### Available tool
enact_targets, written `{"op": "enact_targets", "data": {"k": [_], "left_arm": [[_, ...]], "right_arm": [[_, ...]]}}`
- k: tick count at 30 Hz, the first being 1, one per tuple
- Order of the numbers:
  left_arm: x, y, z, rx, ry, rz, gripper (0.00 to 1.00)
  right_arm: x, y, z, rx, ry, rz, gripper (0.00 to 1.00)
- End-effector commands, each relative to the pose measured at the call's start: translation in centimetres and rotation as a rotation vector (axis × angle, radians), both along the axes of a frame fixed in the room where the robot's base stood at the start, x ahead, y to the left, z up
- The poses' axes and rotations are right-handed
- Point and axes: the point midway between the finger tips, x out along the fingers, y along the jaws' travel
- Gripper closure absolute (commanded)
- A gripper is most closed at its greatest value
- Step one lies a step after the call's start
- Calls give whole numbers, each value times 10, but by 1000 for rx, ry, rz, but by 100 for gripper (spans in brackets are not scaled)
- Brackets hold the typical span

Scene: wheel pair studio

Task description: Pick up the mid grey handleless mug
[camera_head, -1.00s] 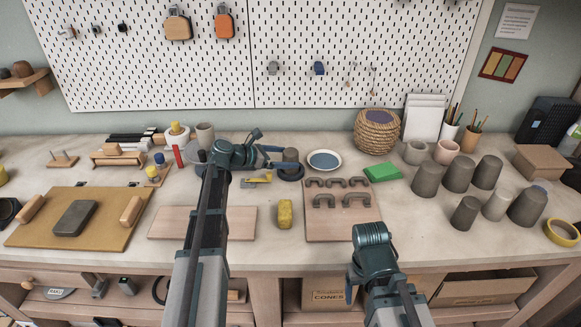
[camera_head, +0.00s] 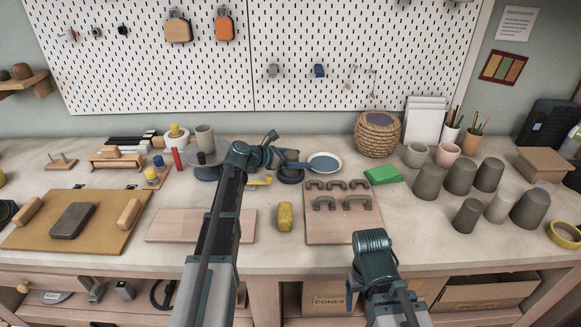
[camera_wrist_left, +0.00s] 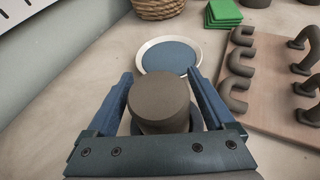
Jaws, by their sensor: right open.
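A grey handleless mug (camera_head: 289,155) stands on a dark round wheel (camera_head: 290,177) near the middle of the bench. In the left wrist view the mug (camera_wrist_left: 160,105) is upright between the two blue fingers of my left gripper (camera_wrist_left: 160,74). The fingers are apart, one on each side, with narrow gaps showing. In the head view my left gripper (camera_head: 291,162) partly covers this mug. Another, lighter grey handleless mug (camera_head: 205,137) stands on a second wheel (camera_head: 222,151) to the left. My right gripper (camera_head: 354,285) is low at the bench's front edge, mostly hidden by its wrist, away from both mugs.
A white-rimmed blue plate (camera_head: 325,155) lies right beside the nearer mug. A board of handles (camera_head: 343,228), a yellow sponge (camera_head: 285,217) and a green stack (camera_head: 383,175) are close. Several upturned grey cups (camera_head: 460,176) stand at the right.

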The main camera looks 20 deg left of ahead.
Motion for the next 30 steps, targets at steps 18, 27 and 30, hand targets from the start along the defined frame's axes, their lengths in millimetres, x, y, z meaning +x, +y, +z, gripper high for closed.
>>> {"op": "enact_targets", "data": {"k": [18,27,30], "left_arm": [[0,0,0,-1,-1,0,100],[0,0,7,-1,-1,0,100],[0,0,16,-1,-1,0,100]], "right_arm": [[0,0,0,0,0,0,21],[0,0,7,0,0,0,21],[0,0,15,0,0,0,21]]}}
